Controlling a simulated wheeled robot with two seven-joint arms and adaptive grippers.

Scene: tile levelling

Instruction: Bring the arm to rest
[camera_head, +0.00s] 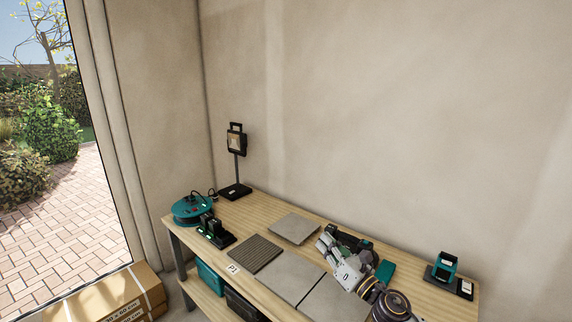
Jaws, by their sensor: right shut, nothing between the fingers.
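My right arm comes in from the lower right over the wooden workbench (172,228). Its gripper (324,240) is shut and empty, above the bench near the tiles. A loose light grey tile (293,228) lies towards the back of the bench, left of the gripper. In front lie a dark ribbed tile (255,254), a grey tile (289,277) and another grey tile (332,300), side by side. My arm partly covers the last one. My left gripper is not in view.
A black and teal tool (349,240) lies partly hidden behind my arm. A teal reel (192,209), a black charger-like unit (216,232) and a work lamp (236,140) stand at the left end. A teal device (446,264) stands right. Cardboard boxes (112,296) sit on the floor.

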